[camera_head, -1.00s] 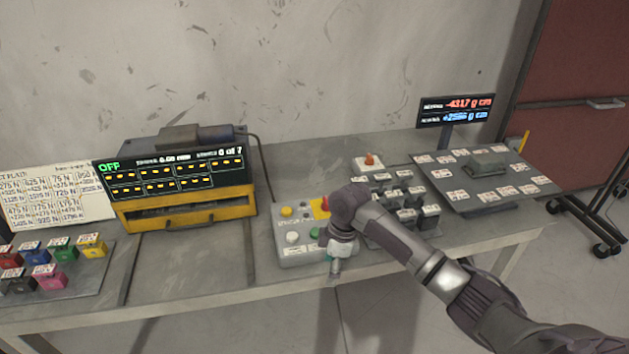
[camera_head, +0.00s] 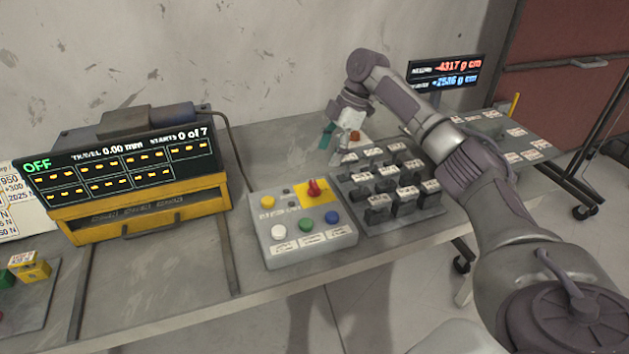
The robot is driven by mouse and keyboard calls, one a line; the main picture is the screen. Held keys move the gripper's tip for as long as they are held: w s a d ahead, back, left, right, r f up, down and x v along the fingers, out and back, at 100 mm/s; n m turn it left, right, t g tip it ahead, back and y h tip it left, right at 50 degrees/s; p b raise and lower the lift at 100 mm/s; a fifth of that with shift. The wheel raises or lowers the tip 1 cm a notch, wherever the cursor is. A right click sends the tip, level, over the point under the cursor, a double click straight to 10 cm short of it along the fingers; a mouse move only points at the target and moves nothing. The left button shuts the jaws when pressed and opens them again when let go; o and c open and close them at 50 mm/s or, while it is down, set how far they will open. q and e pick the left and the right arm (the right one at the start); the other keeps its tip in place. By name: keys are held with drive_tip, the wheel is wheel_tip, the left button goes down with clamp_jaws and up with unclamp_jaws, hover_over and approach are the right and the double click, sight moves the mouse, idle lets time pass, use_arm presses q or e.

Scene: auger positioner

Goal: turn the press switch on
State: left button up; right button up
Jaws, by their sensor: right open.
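A grey control box (camera_head: 266,238) sits near the table's front edge, in the middle of the view. On its yellow plate stands a red rotary switch (camera_head: 314,188). The box also carries a yellow button (camera_head: 267,202), and white (camera_head: 278,231), green (camera_head: 306,225) and blue (camera_head: 332,218) buttons in front. The yellow-based press unit (camera_head: 150,212) at the left has a display (camera_head: 120,165) reading OFF, travel 0.00 mm, 0 of 7. My right gripper (camera_head: 334,150) is open and empty, behind and to the right of the red switch, apart from it. My left gripper is not in view.
A rack of several labelled dark blocks (camera_head: 385,190) stands right of the control box, under my right arm. A readout screen (camera_head: 444,70) and a board with white labels (camera_head: 515,141) are farther right. Bare table (camera_head: 215,285) lies before the press unit.

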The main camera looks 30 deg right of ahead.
sight(314, 183)
drive_tip(key=x, duration=0.4)
drive_tip(key=shift+w+f, duration=0.1)
drive_tip(key=shift+f, duration=0.05)
drive_tip(key=x, duration=0.4)
drive_tip(key=shift+a+f+p, duration=0.2)
drive_tip(key=shift+f+p, duration=0.1)
drive_tip(key=shift+w+f, duration=0.1)
drive_tip(key=shift+f, duration=0.2)
drive_tip(key=shift+a, duration=0.1)
drive_tip(key=shift+c, duration=0.5)
drive_tip(key=c, duration=1)
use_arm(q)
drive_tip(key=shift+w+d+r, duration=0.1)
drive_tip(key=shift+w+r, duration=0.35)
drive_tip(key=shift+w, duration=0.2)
use_arm(e)
drive_tip(key=shift+c, duration=0.2)
